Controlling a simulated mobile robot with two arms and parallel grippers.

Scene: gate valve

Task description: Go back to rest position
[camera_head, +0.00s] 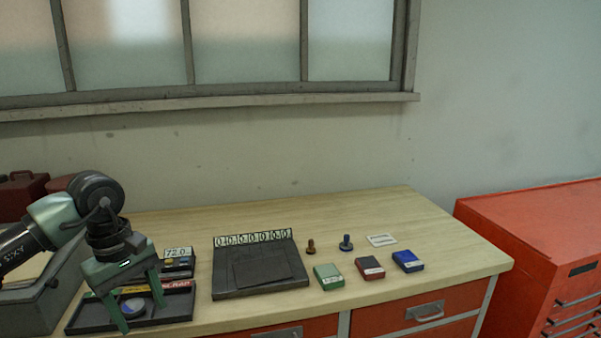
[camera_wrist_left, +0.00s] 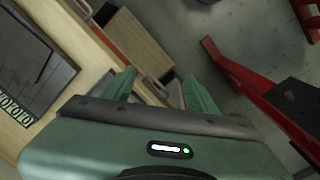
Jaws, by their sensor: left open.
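My left gripper (camera_head: 138,304) is green and comes in from the left in the head view. It is open and empty, with its fingers pointing down over the black tray (camera_head: 180,308) at the left of the workbench. In the left wrist view my gripper's two fingers (camera_wrist_left: 160,88) are spread apart with nothing between them. Beyond them are the bench's front edge, its drawers and the floor. My right gripper is not in view. No gate valve can be made out.
The wooden workbench (camera_head: 380,212) carries a black board (camera_head: 262,268) with number tiles, bolts (camera_head: 346,243), and green, red and blue boxes (camera_head: 408,261). A display reading 72.0 (camera_head: 178,253) stands behind the tray. A red cabinet (camera_head: 530,245) stands at the right.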

